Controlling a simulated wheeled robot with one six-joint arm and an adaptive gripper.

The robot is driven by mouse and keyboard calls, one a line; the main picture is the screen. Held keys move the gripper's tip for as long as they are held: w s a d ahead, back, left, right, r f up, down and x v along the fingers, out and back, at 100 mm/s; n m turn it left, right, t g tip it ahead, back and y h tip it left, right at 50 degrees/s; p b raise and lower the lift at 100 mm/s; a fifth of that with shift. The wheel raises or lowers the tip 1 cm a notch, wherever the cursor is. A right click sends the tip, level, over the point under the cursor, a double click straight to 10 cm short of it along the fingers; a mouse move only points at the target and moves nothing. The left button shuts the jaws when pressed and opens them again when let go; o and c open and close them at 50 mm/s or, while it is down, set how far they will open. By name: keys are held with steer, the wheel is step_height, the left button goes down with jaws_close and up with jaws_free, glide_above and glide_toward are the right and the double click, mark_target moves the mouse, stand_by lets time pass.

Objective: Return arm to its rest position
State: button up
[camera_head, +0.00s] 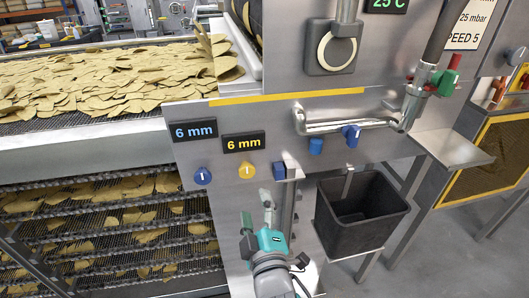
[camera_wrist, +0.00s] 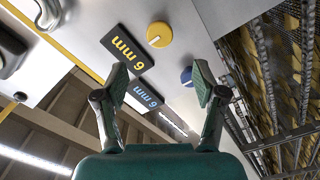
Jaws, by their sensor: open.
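My gripper (camera_head: 257,208) is in front of the steel machine panel, low in the head view, below the yellow knob (camera_head: 246,171) and blue knob (camera_head: 202,176). In the wrist view my gripper (camera_wrist: 160,80) is open, its two fingers wide apart with nothing between them. Beyond the fingers, the yellow knob (camera_wrist: 159,35) and the blue knob (camera_wrist: 187,76) show on the panel, apart from the fingertips. Two black "6 mm" displays, one with blue digits (camera_head: 193,132) and one with yellow digits (camera_head: 244,142), sit above the knobs.
A black bin (camera_head: 362,213) hangs at the panel's right, below a pipe handle (camera_head: 340,124). Chips cover the upper conveyor (camera_head: 95,131), with mesh racks of chips (camera_head: 105,222) beneath. A steel shelf (camera_head: 455,148) juts out at right.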

steer(key=shift+f, duration=0.1)
steer(key=s+d+f+m+g+h, duration=0.15)
steer(key=s+d+f+m, duration=0.35)
steer(key=s+d+f, duration=1.05)
steer(key=s+d+m+h, duration=0.1)
steer(key=s+d+m, duration=0.3)
steer(key=s, duration=0.7)
steer(key=s+d+f+m+g+h, duration=0.1)
steer(key=s+m, duration=0.4)
steer(key=s, duration=0.7)
steer(key=shift+d+f+h, duration=0.3)
steer(key=shift+d+h, duration=0.45)
steer(key=shift+d, duration=0.65)
